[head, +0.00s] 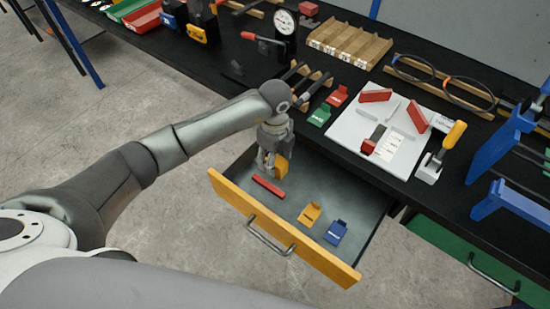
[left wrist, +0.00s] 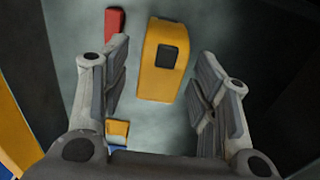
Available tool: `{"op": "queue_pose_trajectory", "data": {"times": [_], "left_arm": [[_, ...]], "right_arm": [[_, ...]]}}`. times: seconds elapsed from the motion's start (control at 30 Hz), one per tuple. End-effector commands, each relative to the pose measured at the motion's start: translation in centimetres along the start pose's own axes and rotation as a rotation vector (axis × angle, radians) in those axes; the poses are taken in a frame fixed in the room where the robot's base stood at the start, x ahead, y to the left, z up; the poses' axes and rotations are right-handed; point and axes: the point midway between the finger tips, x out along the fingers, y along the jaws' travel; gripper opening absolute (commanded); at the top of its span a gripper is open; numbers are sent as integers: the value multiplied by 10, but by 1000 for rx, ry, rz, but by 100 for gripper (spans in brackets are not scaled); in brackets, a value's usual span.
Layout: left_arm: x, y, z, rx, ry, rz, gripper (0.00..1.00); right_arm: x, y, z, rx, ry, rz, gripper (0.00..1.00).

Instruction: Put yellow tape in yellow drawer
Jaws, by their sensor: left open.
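The yellow-fronted drawer (head: 330,264) is pulled open below the bench. The yellow tape (head: 282,166), a rounded yellow piece with a dark opening, is inside the drawer's outline, partly hidden by my gripper. In the left wrist view the tape (left wrist: 161,85) appears between and beyond the spread fingers, over the grey drawer floor. My left gripper (head: 268,165) points down into the drawer and is open; in the wrist view a gap shows between each finger (left wrist: 158,95) and the tape. Whether the tape rests fully on the floor is hard to tell. My right gripper is not in view.
The drawer also holds a red bar (head: 268,187), a yellow tag (head: 310,213) and a blue tag (head: 336,232). Above it, the black bench carries a white board (head: 350,130) with red pieces and a toggle clamp (head: 440,155). A green drawer (head: 450,242) is at the right.

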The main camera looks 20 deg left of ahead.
Motion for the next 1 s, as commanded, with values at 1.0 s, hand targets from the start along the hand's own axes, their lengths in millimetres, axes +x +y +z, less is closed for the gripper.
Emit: {"op": "queue_pose_trajectory", "data": {"times": [1.0], "left_arm": [[-114, 0, 0, 0, 1, -2, 55]], "right_arm": [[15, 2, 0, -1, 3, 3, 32]]}}
